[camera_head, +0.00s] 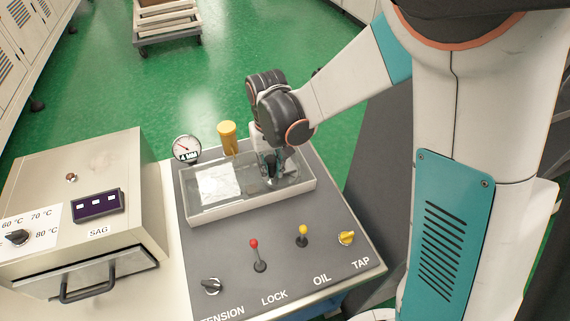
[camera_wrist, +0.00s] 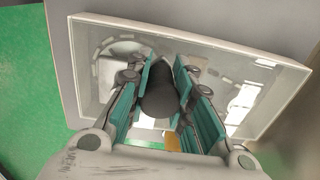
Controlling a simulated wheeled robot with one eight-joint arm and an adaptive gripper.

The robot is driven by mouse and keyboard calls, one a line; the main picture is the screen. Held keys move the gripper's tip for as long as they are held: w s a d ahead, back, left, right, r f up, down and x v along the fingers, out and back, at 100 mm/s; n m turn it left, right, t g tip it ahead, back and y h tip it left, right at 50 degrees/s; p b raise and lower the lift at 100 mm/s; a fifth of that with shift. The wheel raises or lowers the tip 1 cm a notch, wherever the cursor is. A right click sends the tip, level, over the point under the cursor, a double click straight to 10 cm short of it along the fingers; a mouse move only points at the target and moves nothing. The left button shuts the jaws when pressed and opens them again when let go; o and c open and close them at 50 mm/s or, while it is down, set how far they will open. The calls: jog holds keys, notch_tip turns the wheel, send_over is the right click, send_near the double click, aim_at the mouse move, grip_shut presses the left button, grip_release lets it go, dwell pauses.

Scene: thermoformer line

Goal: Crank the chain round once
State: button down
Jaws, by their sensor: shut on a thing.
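My gripper (camera_head: 272,165) reaches down into the right end of a shallow, pale-rimmed tray-like housing (camera_head: 207,214) on the grey panel. In the wrist view my gripper's teal-padded fingers (camera_wrist: 163,95) are closed around a dark round knob (camera_wrist: 160,98), which I take to be the crank handle. The knob stands between the pads over the housing, whose rim (camera_wrist: 190,32) shows around it. The crank's arm is mostly hidden under the fingers. Chain links show faintly inside the housing (camera_wrist: 110,80), but I cannot make out the chain's full run.
On the panel in front stand a black TENSION knob (camera_head: 211,286), a red-topped LOCK lever (camera_head: 258,254), a yellow-topped OIL lever (camera_head: 303,235) and a yellow TAP knob (camera_head: 346,238). A gauge (camera_head: 187,149) and yellow cup (camera_head: 227,136) stand behind. The SAG box (camera_head: 75,215) is at left.

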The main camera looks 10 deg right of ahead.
jog(key=shift+w+a, duration=0.75)
jog(key=shift+a, duration=0.1)
jog(key=shift+w+a, duration=0.45)
jog(key=shift+w, duration=0.3)
jog(key=shift+w+a, duration=0.1)
jog(key=shift+w, duration=0.25)
jog(key=shift+w+a, duration=0.2)
jog(key=shift+w, duration=0.75)
